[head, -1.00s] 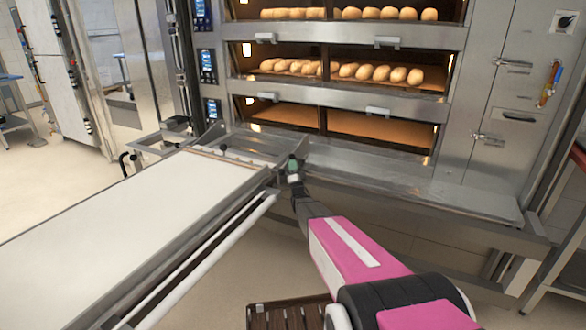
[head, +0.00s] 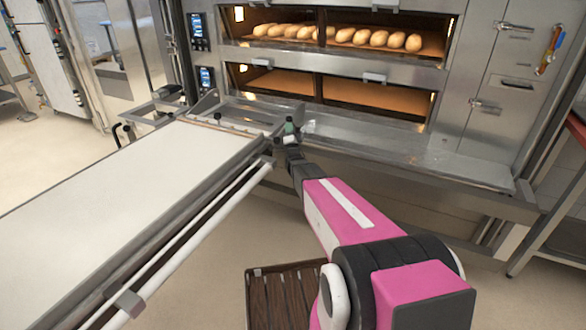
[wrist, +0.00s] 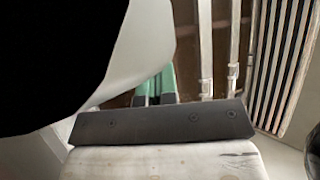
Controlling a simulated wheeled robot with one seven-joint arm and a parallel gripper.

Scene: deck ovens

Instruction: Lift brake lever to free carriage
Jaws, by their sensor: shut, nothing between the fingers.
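The carriage (head: 110,185) is a long loader with a pale flat top, standing in front of the deck oven in the head view. My gripper (head: 290,127) is at its front right corner, close to the oven's lower ledge. Its green fingers are together and empty; they also show in the wrist view (wrist: 155,88). A small grey upright piece (head: 299,113) stands right beside the fingers; I cannot tell whether it is the brake lever or whether they touch. A large white shape and a black area hide the upper left of the wrist view.
The deck oven (head: 390,80) fills the back, with loaves on an upper deck and a bare lower deck. A metal ledge (head: 400,160) runs along its front. A rail (head: 190,235) runs along the carriage side. A brown slatted piece (head: 285,295) is below my arm. Left floor is open.

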